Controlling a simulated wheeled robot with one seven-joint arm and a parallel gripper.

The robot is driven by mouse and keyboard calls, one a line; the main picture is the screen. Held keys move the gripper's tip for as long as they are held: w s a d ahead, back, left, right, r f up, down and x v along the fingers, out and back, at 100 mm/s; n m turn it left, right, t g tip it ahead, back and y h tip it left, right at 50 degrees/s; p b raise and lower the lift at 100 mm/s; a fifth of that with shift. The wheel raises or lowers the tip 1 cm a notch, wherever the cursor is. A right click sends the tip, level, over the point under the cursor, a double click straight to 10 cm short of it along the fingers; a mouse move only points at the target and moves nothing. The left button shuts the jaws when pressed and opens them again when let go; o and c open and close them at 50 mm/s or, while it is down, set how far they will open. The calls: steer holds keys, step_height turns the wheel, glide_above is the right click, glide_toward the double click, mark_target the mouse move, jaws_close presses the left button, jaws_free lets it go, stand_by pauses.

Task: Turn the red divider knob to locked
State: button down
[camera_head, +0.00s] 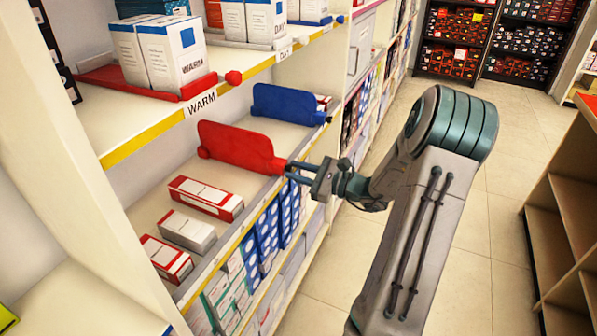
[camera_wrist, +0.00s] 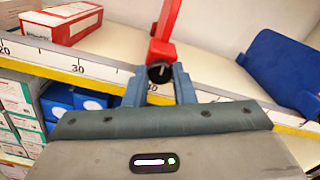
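The red divider (camera_head: 240,147) stands upright on the middle shelf, its knob at the front end by the shelf edge. In the wrist view the red divider (camera_wrist: 167,22) rises behind its round knob (camera_wrist: 159,73), which has a dark face with a pale mark. My gripper (camera_head: 287,169) reaches the knob from the aisle side. In the wrist view my gripper (camera_wrist: 160,76) has one finger on each side of the knob, with no clear gap at the tips. The fingers partly hide the knob's sides.
A blue divider (camera_head: 287,104) stands farther along the same shelf. Red-and-white boxes (camera_head: 206,197) lie on the near side. The aisle floor (camera_head: 340,225) is clear.

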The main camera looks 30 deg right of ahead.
steer(key=c, duration=2.2)
jaws_free()
steer(key=shift+r+p, duration=0.1)
steer(key=shift+p, duration=0.3)
steer(key=c, duration=2.2)
jaws_free()
steer(key=m+p, duration=0.2)
steer(key=p, duration=0.1)
steer(key=shift+r+m+p, duration=0.2)
steer(key=shift+m+p, duration=0.1)
steer(key=shift+m, duration=0.1)
steer(key=c, duration=2.2)
jaws_free()
steer(key=m+p, duration=0.5)
steer(key=p, duration=0.1)
steer(key=c, duration=2.2)
jaws_free()
steer(key=m+p, duration=0.5)
steer(key=c, duration=2.2)
jaws_free()
steer(key=m+p, duration=0.2)
steer(key=m, duration=0.1)
steer(key=m+p, duration=0.1)
steer(key=shift+f+m, duration=0.3)
steer(key=shift+m, duration=0.1)
steer(key=c, duration=2.2)
jaws_free()
steer(key=c, duration=2.2)
jaws_free()
